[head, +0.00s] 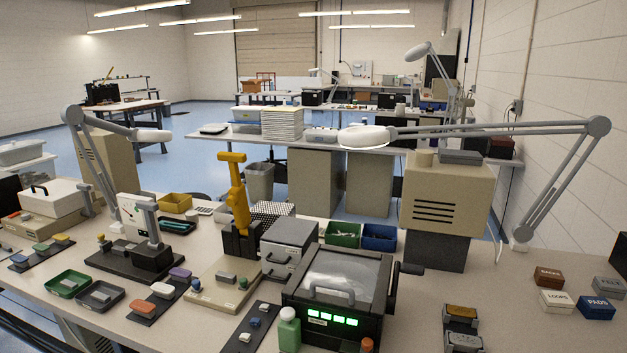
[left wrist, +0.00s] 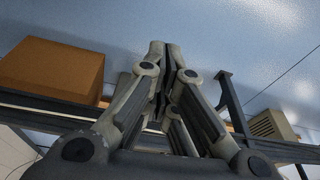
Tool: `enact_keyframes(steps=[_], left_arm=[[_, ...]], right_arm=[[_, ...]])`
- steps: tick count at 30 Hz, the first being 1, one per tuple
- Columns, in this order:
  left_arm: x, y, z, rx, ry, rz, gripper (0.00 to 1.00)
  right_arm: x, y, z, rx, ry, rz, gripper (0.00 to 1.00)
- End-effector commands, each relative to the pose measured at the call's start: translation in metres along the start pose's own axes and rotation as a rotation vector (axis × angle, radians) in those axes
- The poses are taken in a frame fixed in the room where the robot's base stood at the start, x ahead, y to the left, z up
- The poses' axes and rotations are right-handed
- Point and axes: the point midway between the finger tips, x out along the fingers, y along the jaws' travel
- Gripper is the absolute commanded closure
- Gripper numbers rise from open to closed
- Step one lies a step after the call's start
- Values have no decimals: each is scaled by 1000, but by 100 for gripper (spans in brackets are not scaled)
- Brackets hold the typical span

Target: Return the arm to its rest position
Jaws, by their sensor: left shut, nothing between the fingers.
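My left gripper (left wrist: 166,52) shows in the left wrist view. Its two fingers are together and nothing is between them. It points away over a blue floor, clear of any object it could touch. Neither of my arms shows in the head view, so my right gripper is out of sight. In the head view the workbench (head: 390,300) carries a yellow lever press (head: 236,195) and a dark machine with a clear lid (head: 340,285) and lit green indicators.
In the left wrist view a brown box (left wrist: 50,72) lies left of the gripper, near a dark frame rail (left wrist: 275,148). On the bench are a magnifier lamp (head: 365,137), a beige cabinet (head: 445,198), a green bottle (head: 289,332) and labelled boxes (head: 597,307) at right.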

Motion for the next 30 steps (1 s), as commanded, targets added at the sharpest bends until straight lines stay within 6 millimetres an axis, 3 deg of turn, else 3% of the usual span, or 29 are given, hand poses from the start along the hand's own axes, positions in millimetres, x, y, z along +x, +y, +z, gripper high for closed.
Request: enact_keyframes(steps=[1, 6, 15, 22, 30], left_arm=[[20, 1, 13, 1, -16, 1, 100], [75, 4, 57, 8, -46, 5, 100], [140, 7, 153, 20, -98, 11, 100], [158, 7, 212, 27, -124, 12, 100], [160, 7, 229, 30, -129, 13, 100]], right_arm=[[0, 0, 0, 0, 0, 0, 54], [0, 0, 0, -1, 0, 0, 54], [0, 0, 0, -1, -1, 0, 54], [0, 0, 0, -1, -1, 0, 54], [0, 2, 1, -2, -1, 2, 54]])
